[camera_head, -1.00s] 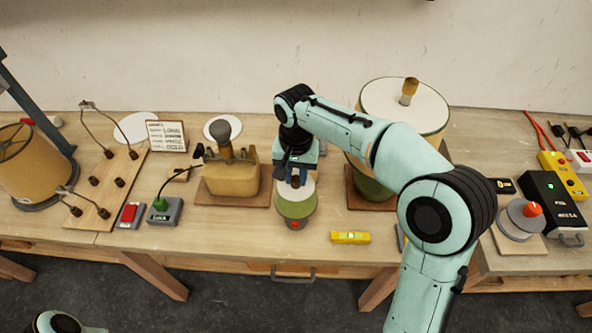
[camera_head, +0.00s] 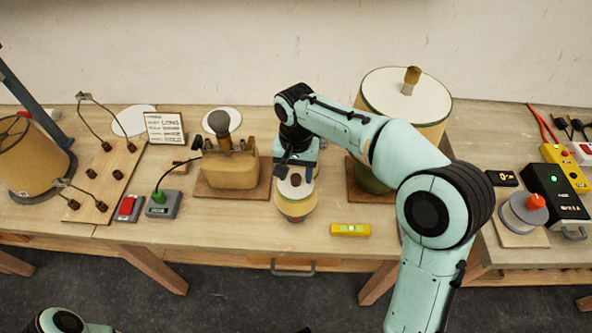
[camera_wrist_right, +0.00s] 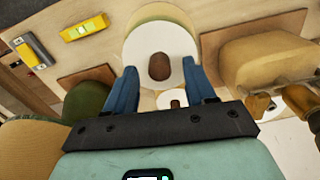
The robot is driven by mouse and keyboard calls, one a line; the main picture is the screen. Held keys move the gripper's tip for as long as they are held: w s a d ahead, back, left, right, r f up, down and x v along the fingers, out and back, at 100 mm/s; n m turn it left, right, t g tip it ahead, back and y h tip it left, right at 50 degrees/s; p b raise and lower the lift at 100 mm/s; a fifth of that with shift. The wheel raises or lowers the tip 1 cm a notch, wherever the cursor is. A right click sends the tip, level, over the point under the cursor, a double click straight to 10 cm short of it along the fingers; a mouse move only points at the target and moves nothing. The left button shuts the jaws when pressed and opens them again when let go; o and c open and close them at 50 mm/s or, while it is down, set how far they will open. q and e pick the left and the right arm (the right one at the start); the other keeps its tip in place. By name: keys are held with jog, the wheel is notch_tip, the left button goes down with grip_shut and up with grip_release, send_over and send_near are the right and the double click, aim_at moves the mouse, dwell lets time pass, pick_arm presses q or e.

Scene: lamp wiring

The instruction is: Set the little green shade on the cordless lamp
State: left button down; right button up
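The little shade (camera_head: 296,206) has a white round top with a brown knob and now looks pale yellow at its side. It sits upright on a small lamp whose reddish front part (camera_head: 295,219) shows just below it; the rest of the lamp is hidden. In the right wrist view the white top (camera_wrist_right: 160,42) and its knob lie ahead of the fingertips.
A large white-topped shade (camera_head: 432,110) stands close behind my right arm. A tan lamp body (camera_head: 230,170) is left of the gripper. A yellow level (camera_head: 350,230) lies to the right front. A small white round item (camera_wrist_right: 165,97) is partly hidden behind the shade.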

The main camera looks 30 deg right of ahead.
pick_arm(q)
jog(key=w+r+p, duration=0.2)
jog(key=r, duration=0.1)
jog(key=shift+w+r+p, duration=0.1)
jog(key=shift+r+p, duration=0.15)
jog(key=shift+p, duration=0.15)
pick_arm(e)
notch_tip(320, 180, up, 13)
jog(key=shift+r, duration=0.2)
